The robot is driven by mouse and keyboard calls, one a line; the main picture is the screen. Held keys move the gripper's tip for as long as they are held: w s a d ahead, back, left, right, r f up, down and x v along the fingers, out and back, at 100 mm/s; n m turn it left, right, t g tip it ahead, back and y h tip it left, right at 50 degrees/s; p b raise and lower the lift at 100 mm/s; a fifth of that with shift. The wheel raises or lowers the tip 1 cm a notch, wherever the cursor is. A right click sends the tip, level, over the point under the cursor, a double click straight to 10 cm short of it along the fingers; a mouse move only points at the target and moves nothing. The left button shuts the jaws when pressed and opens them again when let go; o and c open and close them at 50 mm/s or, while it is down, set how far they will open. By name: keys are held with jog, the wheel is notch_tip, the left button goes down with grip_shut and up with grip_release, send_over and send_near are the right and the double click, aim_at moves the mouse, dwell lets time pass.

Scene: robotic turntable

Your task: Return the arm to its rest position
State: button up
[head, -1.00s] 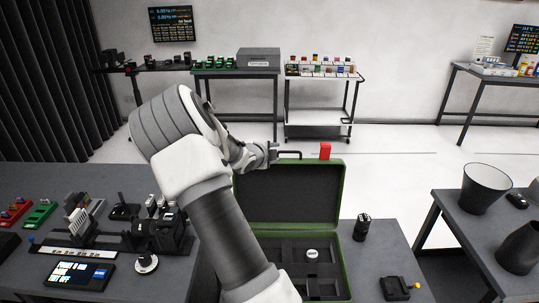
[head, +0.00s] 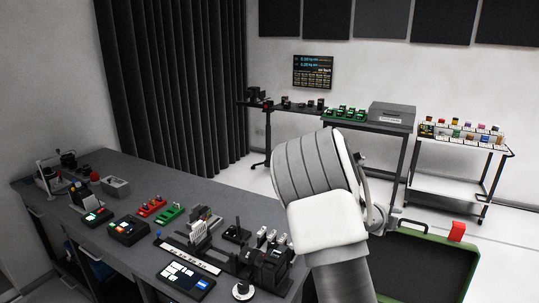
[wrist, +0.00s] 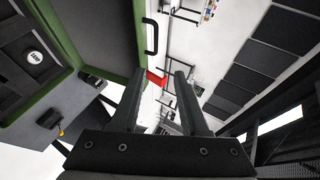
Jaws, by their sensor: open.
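My arm (head: 320,205) is raised at the lower centre right of the head view, bent at its joint. My gripper is mostly hidden behind the arm in that view. In the wrist view my gripper (wrist: 160,88) is open, with two dark fingers apart and nothing held between them. The green case (head: 425,262) has its lid up, just right of the arm. Its handle (wrist: 151,37) and a red piece (wrist: 157,78) at the lid's edge lie beyond the fingertips, and the red piece also shows in the head view (head: 457,231).
A dark workbench (head: 130,180) with several instruments runs along the left. A black curtain (head: 170,80) hangs behind it. A back table (head: 365,127) with a grey box (head: 392,116) and a white cart (head: 458,185) stand beyond the arm. White floor lies between.

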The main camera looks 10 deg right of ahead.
jog(key=s+a+r+m+g+y, duration=0.15)
jog(key=s+a+r+m, duration=0.45)
jog(key=m, duration=0.6)
jog(key=s+a+r+m+g+y, duration=0.1)
jog(key=s+a+r+m+y, duration=0.2)
jog(key=s+m, duration=0.7)
jog(key=s+a+r+m+t+y, duration=0.1)
jog(key=s+a+m+y, duration=0.2)
jog(key=s+a+m, duration=0.4)
jog(key=s+a+r+m+t+y, duration=0.1)
jog(key=s+a+r+m+y, duration=0.1)
jog(key=s+a+m, duration=0.6)
jog(key=a+m+y+b, duration=0.1)
jog(key=a+m, duration=0.5)
jog(key=a, duration=0.1)
jog(key=shift+s+m+y, duration=0.15)
jog(key=shift+m+y, duration=0.15)
jog(key=shift+y, duration=0.05)
jog(key=shift+d, duration=0.1)
